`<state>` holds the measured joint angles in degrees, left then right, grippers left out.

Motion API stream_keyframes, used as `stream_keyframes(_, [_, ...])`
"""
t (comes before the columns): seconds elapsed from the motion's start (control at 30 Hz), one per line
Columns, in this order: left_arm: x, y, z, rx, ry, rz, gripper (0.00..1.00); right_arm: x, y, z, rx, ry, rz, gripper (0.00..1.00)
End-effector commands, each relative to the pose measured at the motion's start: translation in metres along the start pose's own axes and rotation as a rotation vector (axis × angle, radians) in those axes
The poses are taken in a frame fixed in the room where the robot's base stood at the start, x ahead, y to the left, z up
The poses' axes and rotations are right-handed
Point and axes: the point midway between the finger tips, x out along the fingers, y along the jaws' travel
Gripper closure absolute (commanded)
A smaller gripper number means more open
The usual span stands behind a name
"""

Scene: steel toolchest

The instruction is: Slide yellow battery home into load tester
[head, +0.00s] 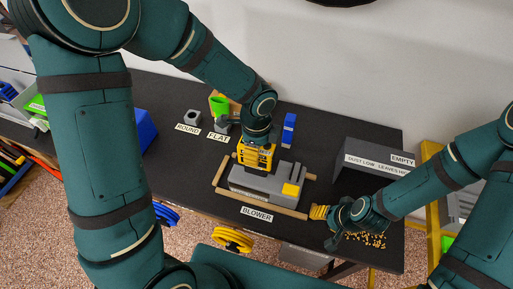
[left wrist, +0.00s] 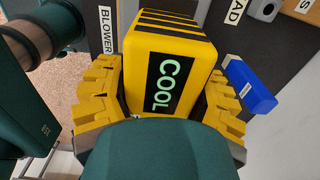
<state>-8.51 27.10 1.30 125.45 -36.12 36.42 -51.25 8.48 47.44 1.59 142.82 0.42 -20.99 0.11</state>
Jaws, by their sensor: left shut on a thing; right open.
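The yellow battery (head: 254,158) has black bands and a "COOL" label, which shows in the left wrist view (left wrist: 172,80). My left gripper (head: 257,146) is shut on it from above, with a yellow finger on each side. The battery stands at the back left of a grey housing (head: 258,182) with a yellow patch, behind the "BLOWER" label. I cannot tell whether it touches the housing. No readable label marks the load tester, so I cannot identify it surely. My right gripper (head: 320,212) is open at the front right, by the end of a wooden strip.
Wooden strips (head: 262,205) border the housing. A blue block (head: 289,129) stands behind; it also shows in the left wrist view (left wrist: 250,87). A dark box (head: 375,167) and loose yellow bits (head: 366,239) lie right.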

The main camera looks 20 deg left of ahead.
Motion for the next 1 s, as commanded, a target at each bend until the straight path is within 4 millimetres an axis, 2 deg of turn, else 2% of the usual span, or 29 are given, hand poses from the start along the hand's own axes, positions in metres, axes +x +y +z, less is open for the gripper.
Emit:
stream_keyframes(0.37, [0.008, 0.000, 0.000, 0.000, 0.000, -0.001, 0.85, 0.006, 0.002, 0.001, 0.000, 0.001, 0.000, 0.53])
stream_keyframes(0.4, [0.008, 0.000, 0.000, 0.000, 0.000, -0.001, 0.29, 0.006, 0.002, 0.001, 0.000, 0.000, 0.000, 0.53])
stream_keyframes(0.47, [0.007, 0.000, 0.000, 0.000, 0.000, -0.001, 0.08, 0.006, 0.002, 0.001, 0.000, 0.000, 0.000, 0.53])
stream_keyframes(0.5, [0.007, 0.000, 0.000, 0.000, 0.000, -0.001, 0.02, 0.006, 0.002, 0.001, 0.000, -0.001, 0.000, 0.53])
stream_keyframes(0.83, [0.007, 0.000, 0.000, 0.000, 0.000, 0.001, 0.02, 0.006, 0.003, 0.003, 0.003, -0.007, 0.002, 0.53])
stream_keyframes(1.0, [-0.008, 0.000, 0.000, 0.000, 0.000, 0.000, 0.02, -0.005, -0.001, 0.002, 0.003, -0.007, 0.002, 0.53])
